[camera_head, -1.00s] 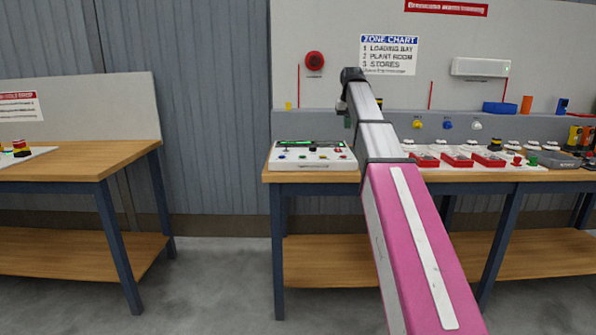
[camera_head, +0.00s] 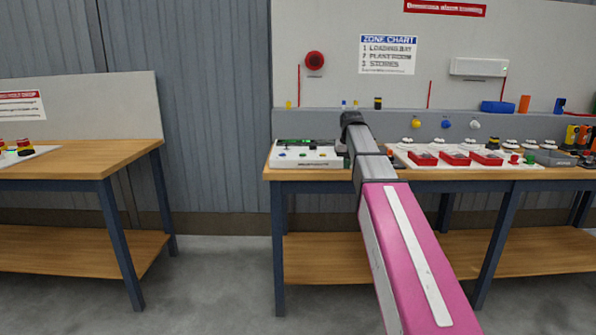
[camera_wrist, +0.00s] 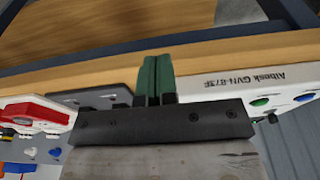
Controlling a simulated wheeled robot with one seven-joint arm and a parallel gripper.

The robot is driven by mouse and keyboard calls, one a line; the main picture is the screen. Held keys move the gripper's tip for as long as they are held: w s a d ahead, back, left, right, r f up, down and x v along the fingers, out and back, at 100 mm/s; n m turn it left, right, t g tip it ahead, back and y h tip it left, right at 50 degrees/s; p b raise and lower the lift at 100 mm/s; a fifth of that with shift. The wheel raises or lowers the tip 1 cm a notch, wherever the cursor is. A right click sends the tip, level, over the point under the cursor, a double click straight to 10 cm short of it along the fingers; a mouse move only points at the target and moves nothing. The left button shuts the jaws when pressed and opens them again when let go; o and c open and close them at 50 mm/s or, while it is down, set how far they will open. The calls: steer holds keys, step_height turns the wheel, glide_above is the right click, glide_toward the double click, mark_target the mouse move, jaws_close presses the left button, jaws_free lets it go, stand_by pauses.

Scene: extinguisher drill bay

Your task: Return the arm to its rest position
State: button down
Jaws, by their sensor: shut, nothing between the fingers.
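My arm with its pink link reaches forward in the head view to the front of the right bench. My gripper (camera_wrist: 158,62) shows in the wrist view as two dark green fingers pressed together, with nothing between them. In the head view the arm's end is beside the right side of a white control panel (camera_head: 303,154), and the fingers are mostly hidden there. In the wrist view the same panel (camera_wrist: 255,92), with its printed label and coloured buttons, lies just right of the fingers. I cannot tell if they touch anything.
The right bench (camera_head: 560,174) also carries a white board with red boxes (camera_head: 457,158). A grey item (camera_wrist: 92,97) lies left of the fingers in the wrist view. A back panel with a zone chart (camera_head: 387,55) stands behind. Another bench (camera_head: 85,153) is at left, with open floor between.

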steer(key=s+f+g, duration=0.1)
steer(key=s+f, duration=1.3)
steer(key=f, duration=0.4)
steer(key=s+f+g, duration=0.1)
steer(key=s+f, duration=1.3)
steer(key=f, duration=0.5)
steer(key=shift+s+f, duration=0.15)
steer(key=shift+s, duration=0.25)
steer(key=shift+d, duration=0.1)
